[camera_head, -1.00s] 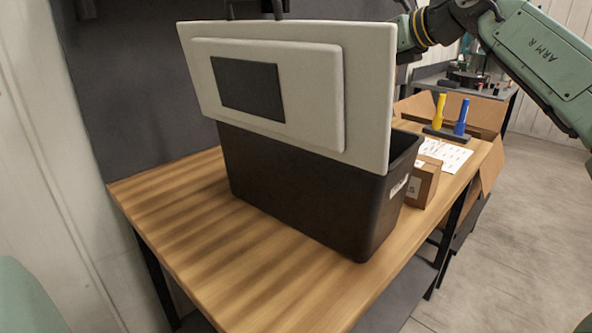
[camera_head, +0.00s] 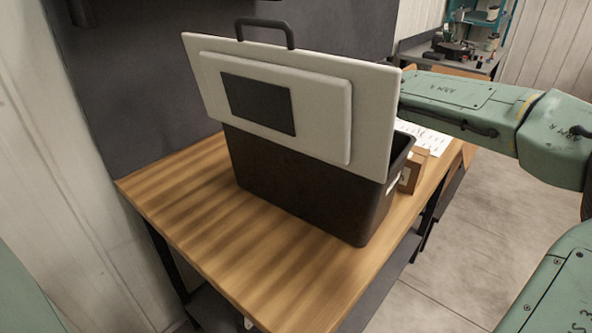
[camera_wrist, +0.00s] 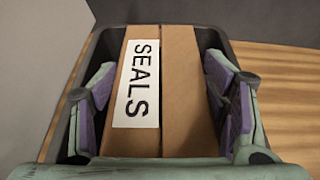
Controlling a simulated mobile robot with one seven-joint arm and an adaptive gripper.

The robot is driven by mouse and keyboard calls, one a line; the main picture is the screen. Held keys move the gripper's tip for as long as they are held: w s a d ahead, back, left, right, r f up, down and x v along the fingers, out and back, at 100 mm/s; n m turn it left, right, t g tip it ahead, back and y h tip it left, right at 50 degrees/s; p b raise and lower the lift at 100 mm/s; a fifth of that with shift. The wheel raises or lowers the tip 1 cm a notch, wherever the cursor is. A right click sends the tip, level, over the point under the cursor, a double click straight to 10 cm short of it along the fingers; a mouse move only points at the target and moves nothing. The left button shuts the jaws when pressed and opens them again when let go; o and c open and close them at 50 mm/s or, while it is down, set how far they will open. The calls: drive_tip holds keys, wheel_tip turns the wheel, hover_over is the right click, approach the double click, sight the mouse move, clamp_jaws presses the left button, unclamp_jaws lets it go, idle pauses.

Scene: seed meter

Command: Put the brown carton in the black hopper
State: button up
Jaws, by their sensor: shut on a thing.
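In the wrist view a brown carton (camera_wrist: 180,90) with a white SEALS label sits between the two fingers of my gripper (camera_wrist: 160,80), which is shut on it. The black hopper (camera_wrist: 88,62) shows around and below the carton; its rim runs on the left, far and right sides. How deep the carton sits is unclear. In the head view the hopper (camera_head: 300,190) stands on the wooden table, its pale lid panel (camera_head: 330,95) tilted up at the near side. The lid hides my gripper and the held carton there.
Another brown box (camera_head: 414,168) stands right of the hopper, by a white printed sheet (camera_head: 425,135). The wooden table (camera_head: 190,210) is clear at front and left. A dark wall (camera_head: 130,90) stands behind the table. A cluttered bench (camera_head: 450,60) is in the background.

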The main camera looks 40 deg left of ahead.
wheel_tip(320, 180, down, 8)
drive_tip(key=shift+f+p, duration=0.25)
drive_tip(key=shift+p, duration=0.45)
drive_tip(key=shift+f+b, duration=0.35)
drive_tip(key=shift+f, duration=0.1)
drive_tip(key=shift+f, duration=0.2)
drive_tip(key=o, duration=2)
drive_tip(key=shift+f, duration=0.2)
drive_tip(key=shift+c, duration=0.2)
drive_tip(key=shift+s, duration=0.1)
